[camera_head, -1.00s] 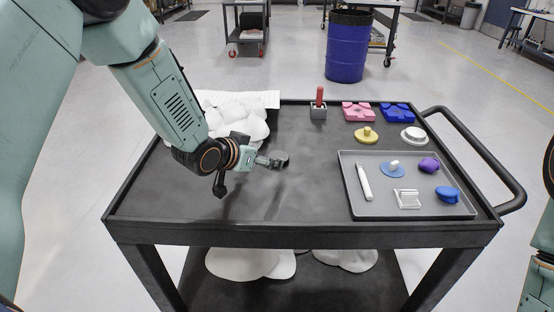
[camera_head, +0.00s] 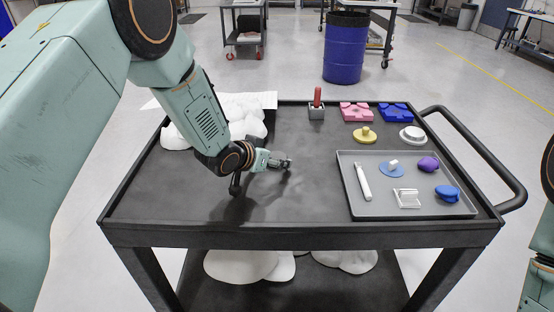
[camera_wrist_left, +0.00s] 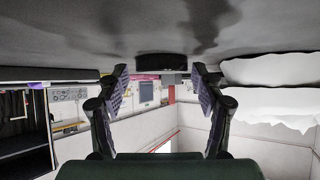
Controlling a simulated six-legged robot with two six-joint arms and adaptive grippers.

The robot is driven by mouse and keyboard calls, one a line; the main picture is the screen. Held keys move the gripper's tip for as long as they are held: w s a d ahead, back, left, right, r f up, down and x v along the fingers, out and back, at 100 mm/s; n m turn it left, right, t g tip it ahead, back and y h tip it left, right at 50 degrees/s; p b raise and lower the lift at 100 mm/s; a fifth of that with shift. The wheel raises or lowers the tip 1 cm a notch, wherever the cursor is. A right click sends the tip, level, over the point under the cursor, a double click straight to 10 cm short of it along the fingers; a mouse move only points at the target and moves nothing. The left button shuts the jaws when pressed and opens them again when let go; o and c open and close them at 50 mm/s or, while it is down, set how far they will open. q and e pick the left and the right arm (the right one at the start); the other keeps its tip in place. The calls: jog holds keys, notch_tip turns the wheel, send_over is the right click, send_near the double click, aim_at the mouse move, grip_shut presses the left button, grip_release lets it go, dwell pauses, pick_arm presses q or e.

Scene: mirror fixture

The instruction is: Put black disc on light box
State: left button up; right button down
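My left gripper (camera_head: 285,163) is low over the left-middle of the black cart top. In the left wrist view, the left gripper (camera_wrist_left: 159,70) is open, with its two fingers apart. A short black round thing, seemingly the black disc (camera_wrist_left: 163,66), lies on the cart top ahead, lined up between the fingertips. In the head view I cannot clearly tell the disc from the dark fingertips. A white flat panel (camera_head: 262,100), possibly the light box, shows behind the white lumps at the cart's back left. My right gripper is out of view.
White rounded lumps (camera_head: 240,112) sit at the back left. On the right, a grey tray (camera_head: 385,209) holds several small things. Behind it are a red-handled tool in a block (camera_head: 317,112), a pink block (camera_head: 356,112), a blue block (camera_head: 396,113) and a yellow knob (camera_head: 365,135).

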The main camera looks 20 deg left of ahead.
pick_arm(q)
jog(key=shift+a, duration=0.2)
jog(key=c, duration=0.5)
jog(key=shift+d, duration=0.1)
jog(key=c, duration=0.5)
